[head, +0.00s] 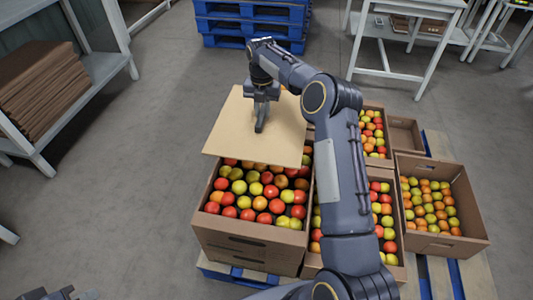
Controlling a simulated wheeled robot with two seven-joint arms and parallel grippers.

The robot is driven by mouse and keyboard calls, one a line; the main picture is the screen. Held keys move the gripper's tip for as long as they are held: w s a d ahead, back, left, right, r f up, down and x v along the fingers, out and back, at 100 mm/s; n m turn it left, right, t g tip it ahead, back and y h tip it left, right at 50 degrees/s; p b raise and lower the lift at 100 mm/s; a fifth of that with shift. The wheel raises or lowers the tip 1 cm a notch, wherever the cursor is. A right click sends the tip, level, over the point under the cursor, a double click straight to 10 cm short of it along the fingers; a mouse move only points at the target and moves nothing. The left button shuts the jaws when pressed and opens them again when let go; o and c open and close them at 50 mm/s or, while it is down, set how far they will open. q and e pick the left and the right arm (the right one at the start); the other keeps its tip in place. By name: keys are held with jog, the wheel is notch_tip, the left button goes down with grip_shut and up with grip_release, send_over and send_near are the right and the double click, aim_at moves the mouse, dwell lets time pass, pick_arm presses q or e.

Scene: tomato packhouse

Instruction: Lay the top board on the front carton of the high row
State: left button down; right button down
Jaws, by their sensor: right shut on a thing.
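A flat tan board (227,132) is in my right gripper (261,122), which is shut on it. The board hangs roughly level over the far part of the front carton (250,240) of the high row. That carton is open and full of red, orange and yellow-green tomatoes, which show below the board's near edge. I cannot tell whether the board touches the carton. The carton's far part is hidden under the board.
Lower open cartons of tomatoes stand to the right, one (438,243) at the far right, on a pallet with blue slats. My right arm hides part of them. A shelf at the left holds a stack of brown sheets (42,88). Blue pallets (252,22) and white tables stand behind.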

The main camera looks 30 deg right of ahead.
aim_at(263, 132)
jog(key=s+a+f+b, duration=0.1)
jog(key=s, duration=0.1)
jog(key=s+a+f+b, duration=0.1)
jog(key=s, duration=0.1)
jog(key=s+f+b, duration=0.1)
jog(key=s, duration=0.1)
jog(key=shift+s+a+f, duration=0.1)
jog(key=shift+a+f, duration=0.05)
jog(key=shift+a, duration=0.25)
jog(key=s+f, duration=0.1)
jog(key=s+a+f+b, duration=0.1)
jog(key=f, duration=0.1)
jog(key=s+a+f+b, duration=0.1)
jog(key=s+f, duration=0.1)
jog(key=shift+s, duration=0.1)
jog(key=shift+s+f+b, duration=0.15)
jog(key=shift+f+b, duration=0.15)
notch_tip(263, 132, down, 3)
jog(key=shift+s+a+f+b, duration=0.1)
jog(key=shift+f+b, duration=0.05)
jog(key=shift+b, duration=0.85)
jog(key=c, duration=1.3)
grip_release()
